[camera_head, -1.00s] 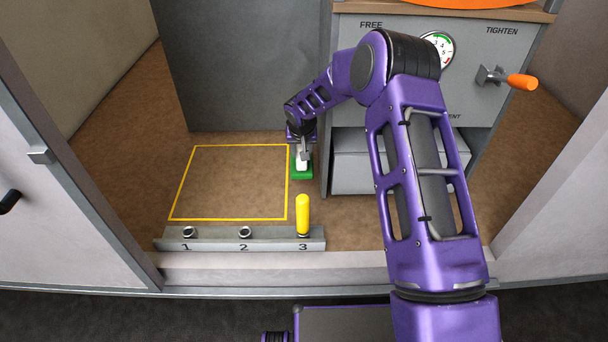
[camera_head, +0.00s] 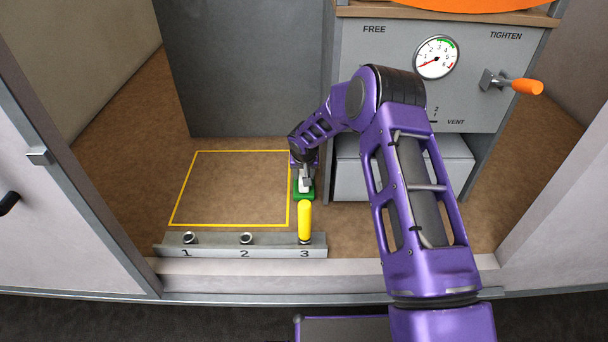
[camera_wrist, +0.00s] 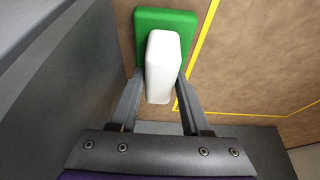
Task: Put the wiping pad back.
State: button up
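The wiping pad has a green base and a white block-shaped handle. In the head view the pad (camera_head: 304,196) is just right of the yellow outlined square (camera_head: 289,205), behind the yellow peg at number 3. In the wrist view the green base (camera_wrist: 188,42) lies beyond the white handle. My gripper (camera_head: 305,179) is over the pad. In the wrist view its two fingers (camera_wrist: 162,76) press the handle from both sides. I cannot tell whether the pad touches the brown floor or is slightly above it.
A grey rail (camera_head: 215,252) numbered 1, 2, 3 runs along the front; a yellow peg (camera_head: 305,220) stands at 3. A grey cabinet (camera_head: 400,85) with gauge and orange-handled lever is at right, a grey box (camera_head: 348,182) beneath it. The outlined square is empty.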

jog(key=o, duration=0.3)
jog(key=shift+r, duration=0.1)
jog(key=shift+r+p, duration=0.2)
jog(key=shift+p, duration=0.1)
jog(key=p+v, duration=0.1)
jog(key=v, duration=1)
jog(key=shift+s+r, duration=0.15)
jog(key=shift+r, duration=0.25)
